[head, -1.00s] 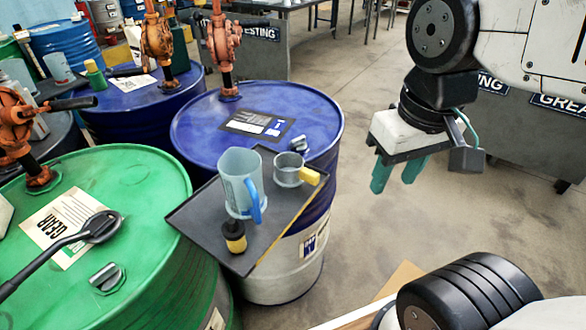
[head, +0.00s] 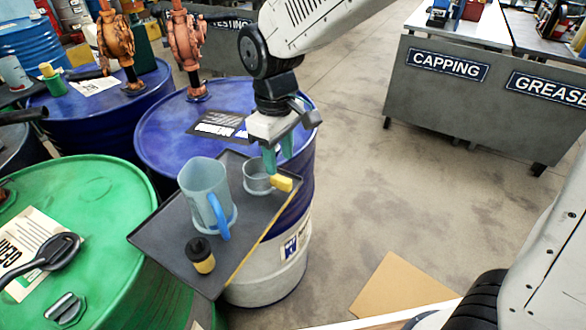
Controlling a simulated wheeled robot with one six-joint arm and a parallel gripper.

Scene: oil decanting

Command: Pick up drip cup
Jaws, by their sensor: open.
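The drip cup (head: 256,182) is a small clear grey cup with a yellow handle (head: 281,183) pointing right. It stands upright on a dark tray (head: 170,236) fixed at the blue drum. My gripper (head: 278,160) has teal fingers pointing down and is open. In the picture its fingertips are just above and behind the yellow handle; I cannot tell whether they touch the cup. A clear jug (head: 204,187) with a blue handle stands on the tray to the left of the drip cup.
A small black and yellow bottle (head: 200,256) stands at the tray's front. A blue drum (head: 165,135) with an orange pump (head: 186,42) is behind, and a green drum (head: 95,205) is at left. Open floor (head: 400,190) lies at right, before the capping bench (head: 440,100).

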